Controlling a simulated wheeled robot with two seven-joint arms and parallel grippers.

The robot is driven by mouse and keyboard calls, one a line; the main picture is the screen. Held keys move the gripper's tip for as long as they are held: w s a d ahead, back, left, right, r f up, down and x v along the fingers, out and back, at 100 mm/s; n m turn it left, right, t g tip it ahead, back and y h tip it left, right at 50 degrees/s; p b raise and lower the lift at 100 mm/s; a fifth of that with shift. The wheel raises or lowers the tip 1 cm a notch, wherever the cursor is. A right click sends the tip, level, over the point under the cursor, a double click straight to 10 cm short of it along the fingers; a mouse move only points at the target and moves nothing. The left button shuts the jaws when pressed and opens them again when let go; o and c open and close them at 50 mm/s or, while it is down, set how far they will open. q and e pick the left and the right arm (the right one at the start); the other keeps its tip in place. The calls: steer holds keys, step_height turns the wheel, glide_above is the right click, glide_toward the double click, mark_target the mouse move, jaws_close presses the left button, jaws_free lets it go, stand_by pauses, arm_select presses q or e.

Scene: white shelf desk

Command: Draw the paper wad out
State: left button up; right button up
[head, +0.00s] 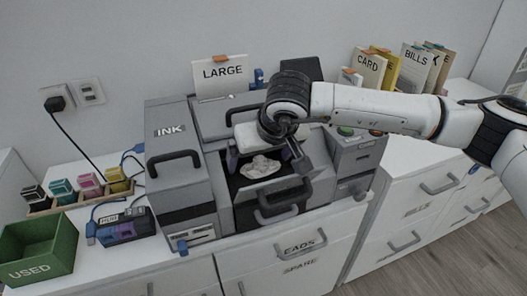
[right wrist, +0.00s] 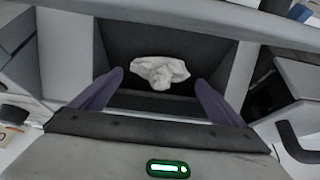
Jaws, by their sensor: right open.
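The crumpled white paper wad (head: 260,167) lies in the dark open bay of the grey printer-like machine (head: 227,213). It also shows in the right wrist view (right wrist: 160,73), ahead of my fingers and roughly centred between them. My right gripper (head: 262,165) is over the bay with its fingers pointing down into it. In the right wrist view its two purple fingers (right wrist: 158,100) are spread wide with nothing between the tips. The fingers look apart from the wad. My left gripper is not in view.
The INK unit (head: 180,160) stands left of the bay, and a unit with buttons (head: 352,155) stands right. A handled front (head: 278,205) sits below the opening.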

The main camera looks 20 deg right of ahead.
mark_target(264, 170)
steer(key=shift+w+f, duration=0.15)
steer(key=shift+f, duration=0.05)
steer(key=c, duration=1.1)
steer(key=shift+s, duration=0.45)
steer(key=shift+s+r+b, duration=0.2)
steer(key=shift+s+b, duration=0.2)
steer(key=shift+s, duration=0.95)
steer(key=shift+r, duration=0.1)
steer(key=shift+s+r+p, duration=0.2)
steer(key=shift+r+p, duration=0.65)
steer(key=shift+r, duration=0.8)
steer(key=shift+s+r+p, duration=0.15)
steer(key=shift+r+p, duration=0.7)
steer(key=shift+r, duration=0.75)
steer(key=shift+s+r+p, duration=0.2)
steer(key=shift+r+p, duration=0.65)
steer(key=shift+r, duration=0.8)
